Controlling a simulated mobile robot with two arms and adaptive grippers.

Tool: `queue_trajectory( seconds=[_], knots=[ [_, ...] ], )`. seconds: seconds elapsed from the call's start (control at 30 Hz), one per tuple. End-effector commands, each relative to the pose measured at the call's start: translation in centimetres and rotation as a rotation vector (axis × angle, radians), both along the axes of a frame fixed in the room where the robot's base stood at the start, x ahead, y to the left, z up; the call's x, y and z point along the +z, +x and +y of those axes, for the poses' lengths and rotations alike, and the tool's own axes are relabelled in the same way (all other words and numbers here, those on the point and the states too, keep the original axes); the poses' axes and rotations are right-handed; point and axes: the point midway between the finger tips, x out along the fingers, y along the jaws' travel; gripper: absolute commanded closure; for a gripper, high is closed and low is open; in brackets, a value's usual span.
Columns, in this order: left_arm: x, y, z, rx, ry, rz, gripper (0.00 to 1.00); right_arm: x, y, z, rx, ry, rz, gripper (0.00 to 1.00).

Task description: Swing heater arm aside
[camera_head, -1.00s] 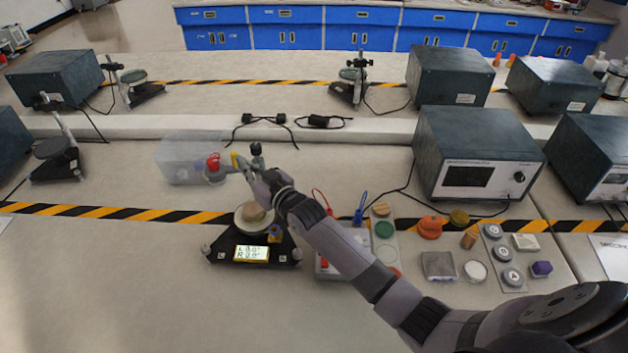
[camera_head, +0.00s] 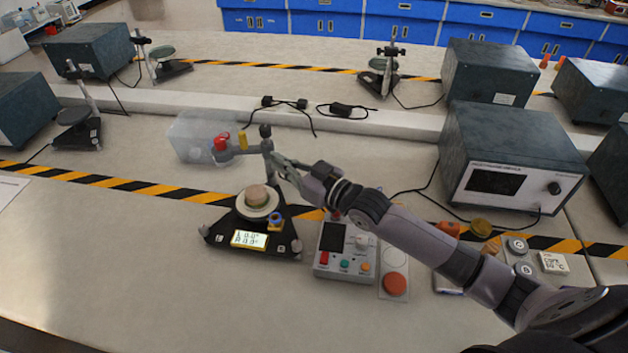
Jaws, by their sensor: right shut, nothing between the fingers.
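The heater arm (camera_head: 243,150) sticks out to the left from an upright post with a black knob on top. It has a yellow peg and a red-capped head at its left end. The head stands in front of a clear box, away from the round plate. Below the post is a black stand (camera_head: 219,231) with a lit display and a pale plate that carries a round tan piece (camera_head: 257,195). My right gripper (camera_head: 277,163) is shut and empty, close to the right side of the post. I cannot tell whether it touches. My left gripper is not in view.
A clear box (camera_head: 190,137) stands behind the heater head. A control box (camera_head: 333,262) with buttons sits right of the stand, below my right arm. A large grey instrument (camera_head: 515,150) stands at the right. The bench front left is clear.

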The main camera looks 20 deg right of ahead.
Motion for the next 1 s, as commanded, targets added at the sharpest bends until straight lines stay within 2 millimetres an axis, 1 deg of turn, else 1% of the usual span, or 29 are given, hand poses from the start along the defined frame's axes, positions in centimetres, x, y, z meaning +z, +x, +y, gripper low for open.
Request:
queue_trajectory(
  seconds=[0.03, 0.2, 0.4, 0.57, 0.77, 0.87, 0.9, 0.97, 1.0],
  knots=[
    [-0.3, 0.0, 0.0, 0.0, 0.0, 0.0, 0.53, -0.3, -1.1, -0.6, 0.0, -0.001, 0.003, 1.0],
    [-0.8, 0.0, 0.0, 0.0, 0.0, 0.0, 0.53, -0.3, -4.0, -2.2, 0.0, -0.002, 0.003, 1.0],
    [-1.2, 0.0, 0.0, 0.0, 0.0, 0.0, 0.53, -0.2, -6.5, -3.6, 0.0, -0.002, 0.001, 1.0],
    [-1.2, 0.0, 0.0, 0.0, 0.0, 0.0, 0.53, -0.1, -7.4, -4.1, -0.002, 0.0, 0.001, 1.0],
    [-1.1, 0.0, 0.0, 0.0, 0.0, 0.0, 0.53, 0.2, -7.6, -4.3, -0.001, 0.0, -0.001, 1.0],
    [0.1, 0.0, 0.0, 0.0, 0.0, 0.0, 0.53, 1.4, -7.6, -4.3, -0.001, 0.0, -0.001, 1.0],
    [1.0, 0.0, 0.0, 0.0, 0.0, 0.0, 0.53, 2.2, -7.6, -4.3, -0.001, 0.0, -0.001, 1.0],
    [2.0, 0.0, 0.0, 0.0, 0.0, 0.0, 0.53, 3.2, -7.6, -4.3, -0.002, 0.0, -0.001, 1.0],
    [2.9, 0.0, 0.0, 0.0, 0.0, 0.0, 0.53, 4.2, -7.6, -4.3, -0.002, 0.0, -0.001, 1.0]
  ],
)
